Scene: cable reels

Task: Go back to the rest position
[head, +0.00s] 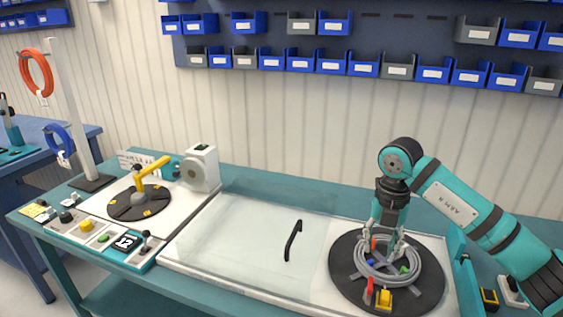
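My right gripper (386,246) comes down from above over the round black turntable (340,279) at the right of the bench. Its two fingers are spread apart, with nothing visible clamped between them. A grey cable coil (414,277) lies on the turntable around a grey cross-shaped holder, below and around the fingertips. I cannot tell whether the fingers touch the coil or holder. My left gripper is not in view.
A clear cover (250,240) with a black handle (293,240) lies left of the turntable. Another black disc (125,206) with a yellow crank (150,170) is further left, behind a control panel (100,236). A post (75,120) holds red and blue coils. Bins line the wall.

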